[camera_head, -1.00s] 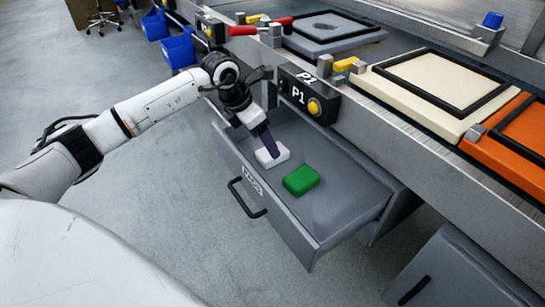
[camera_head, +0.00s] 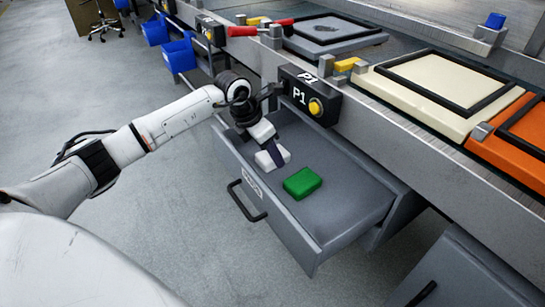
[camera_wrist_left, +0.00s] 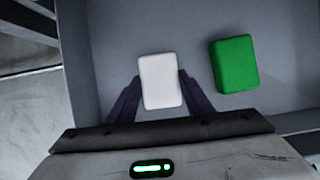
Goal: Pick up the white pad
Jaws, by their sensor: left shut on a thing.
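The white pad (camera_head: 272,158) is in the open grey drawer (camera_head: 345,215), toward its left end. It also shows in the left wrist view (camera_wrist_left: 160,80), between the two dark fingers. My left gripper (camera_head: 274,153) reaches down into the drawer and is shut on the white pad, one finger along each side. Whether the pad touches the drawer floor is hard to tell. A green pad (camera_head: 302,182) lies on the drawer floor to the right of the white one, apart from it. It also shows in the left wrist view (camera_wrist_left: 234,64). My right gripper is not in view.
The drawer's front wall has a black handle (camera_head: 246,201). Above the drawer is the workbench edge with a black P1 box (camera_head: 308,95) and yellow button. A cream plate (camera_head: 440,92) and an orange plate (camera_head: 510,140) sit on the bench. The drawer's right part is bare.

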